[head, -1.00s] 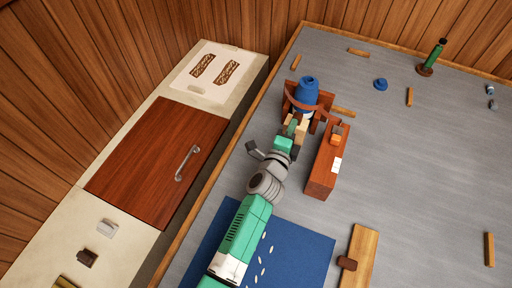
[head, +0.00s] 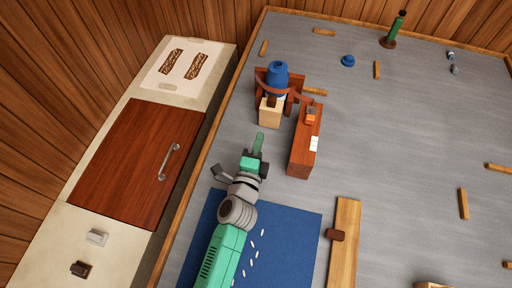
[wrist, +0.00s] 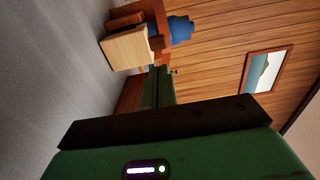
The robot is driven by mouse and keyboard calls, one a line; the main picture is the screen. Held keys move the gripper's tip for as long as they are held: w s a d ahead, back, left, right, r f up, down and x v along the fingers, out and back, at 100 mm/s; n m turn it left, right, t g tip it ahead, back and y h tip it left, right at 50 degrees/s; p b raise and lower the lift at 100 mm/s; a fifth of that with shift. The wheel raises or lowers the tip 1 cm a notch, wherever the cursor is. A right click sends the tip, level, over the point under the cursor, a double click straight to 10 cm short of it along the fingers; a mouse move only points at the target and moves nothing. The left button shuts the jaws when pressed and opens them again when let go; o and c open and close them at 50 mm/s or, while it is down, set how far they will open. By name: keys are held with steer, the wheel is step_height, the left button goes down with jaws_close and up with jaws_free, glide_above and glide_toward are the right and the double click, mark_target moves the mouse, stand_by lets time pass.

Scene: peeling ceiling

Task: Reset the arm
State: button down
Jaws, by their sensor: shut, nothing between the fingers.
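My gripper (head: 259,141) is shut and empty above the grey surface. It points at the blue jar (head: 277,78) and its brown wooden holder (head: 262,76), with a gap between them. A pale wooden block (head: 270,112) sits at the holder's near side. In the wrist view, my green fingers (wrist: 158,86) are together with nothing between them. The pale block (wrist: 127,48) and part of the blue jar (wrist: 181,30) show beyond them.
A red-brown box (head: 302,150) with an orange piece on top stands just right of my gripper. A blue mat (head: 290,235) and a plank (head: 345,240) lie nearer. A counter with a brown door (head: 135,160) is at left. The grey surface further right is mostly open.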

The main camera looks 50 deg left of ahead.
steer(key=v, duration=0.2)
steer(key=shift+s+d, duration=0.2)
steer(key=shift+s, duration=0.05)
steer(key=w+d+r+n+t, duration=0.2)
steer(key=w+d+r+n, duration=0.15)
steer(key=r, duration=0.65)
steer(key=w+d+r+n+t+h, duration=0.15)
steer(key=d+r, duration=0.35)
steer(key=r, duration=0.5)
steer(key=w+d+r+n+t+y, duration=0.1)
steer(key=w+d+r+n+t, duration=0.2)
steer(key=r, duration=0.7)
steer(key=s+d+r+n+t+h, duration=0.15)
steer(key=s+d+r+h, duration=0.35)
steer(key=d+r, duration=0.55)
steer(key=s+d+r+n+t+h, duration=0.15)
steer(key=s+d+r+h, duration=0.3)
steer(key=d+r, duration=0.55)
step_height(320, 180, up, 39)
steer(key=a+p, duration=0.1)
steer(key=p, duration=3.6)
steer(key=shift+t, duration=0.45)
